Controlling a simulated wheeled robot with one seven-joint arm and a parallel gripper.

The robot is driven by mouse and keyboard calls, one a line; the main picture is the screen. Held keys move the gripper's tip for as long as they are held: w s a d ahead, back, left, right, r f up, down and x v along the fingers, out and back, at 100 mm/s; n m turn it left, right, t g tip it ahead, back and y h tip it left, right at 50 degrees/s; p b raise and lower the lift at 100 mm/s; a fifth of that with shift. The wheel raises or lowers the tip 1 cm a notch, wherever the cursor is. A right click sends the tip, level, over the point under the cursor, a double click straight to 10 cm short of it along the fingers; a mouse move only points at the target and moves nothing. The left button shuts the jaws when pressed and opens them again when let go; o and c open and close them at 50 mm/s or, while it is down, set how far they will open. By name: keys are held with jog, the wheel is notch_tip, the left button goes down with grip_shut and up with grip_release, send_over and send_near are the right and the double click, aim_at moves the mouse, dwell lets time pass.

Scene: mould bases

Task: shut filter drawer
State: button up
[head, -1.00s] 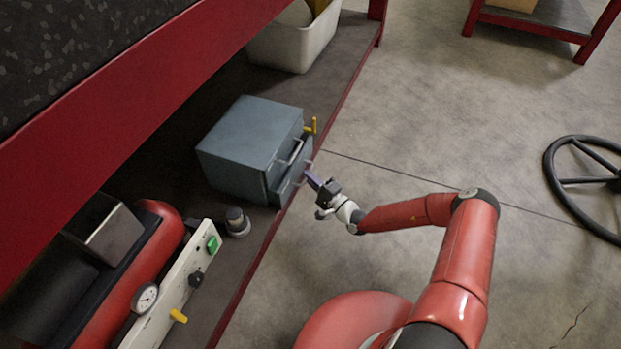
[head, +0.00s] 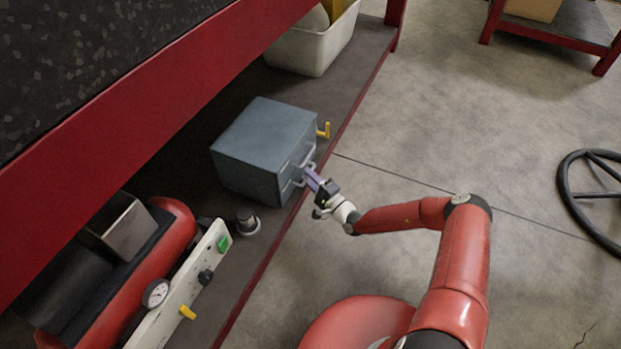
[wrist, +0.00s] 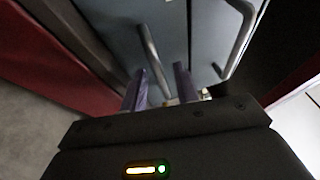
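The blue-grey filter cabinet (head: 262,145) stands on the dark lower shelf. Its front faces right, with two bar handles, and the lower drawer front (head: 287,191) looks about flush with the body. My gripper (head: 308,179) is at this front, fingertips close to the drawer handle. In the wrist view, my two purple fingers (wrist: 160,73) are apart, and one metal handle (wrist: 150,52) runs down between them. The other handle (wrist: 241,40) is to the right, clear of the fingers. Whether a finger touches the drawer is hard to tell.
A yellow lever (head: 324,130) sticks out at the cabinet's far side. A small round knob-like part (head: 247,222) and a red tank unit (head: 172,228) are at the near left. A white bin (head: 318,52) stands behind.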

jog(key=v, duration=0.7)
jog(key=shift+s+d+p, duration=0.25)
jog(key=shift+d+p, duration=0.05)
jog(key=shift+p, duration=0.15)
jog(key=s+r+n+g+h+p, duration=0.1)
jog(key=s+r+n+g, duration=0.35)
jog(key=r, duration=0.35)
jog(key=s+r+n+g+h+p, duration=0.1)
jog(key=s+r+n+g, duration=0.25)
jog(key=r+g, duration=0.35)
jog(key=s+r+n+g+h, duration=0.1)
jog(key=s+r+n+g, duration=0.25)
jog(key=r, duration=0.45)
jog(key=s+d+r+t+h+p, duration=0.1)
jog(key=s+d+r+h, duration=0.3)
jog(key=r, duration=0.4)
jog(key=s+d+r+m+t+h+p, duration=0.1)
jog(key=s+d+r+t+h, duration=0.2)
jog(key=s+d+r, duration=0.3)
jog(key=s+d+r+m+t+h+p, duration=0.1)
jog(key=s+d+r+t+h, duration=0.2)
jog(key=s+r, duration=0.5)
notch_tip(320, 180, up, 3)
jog(key=d+h, duration=0.1)
jog(key=d, duration=0.1)
jog(key=shift+s+d+f+h, duration=0.15)
jog(key=shift+s+d+h, duration=0.1)
jog(key=shift+d+h, duration=0.1)
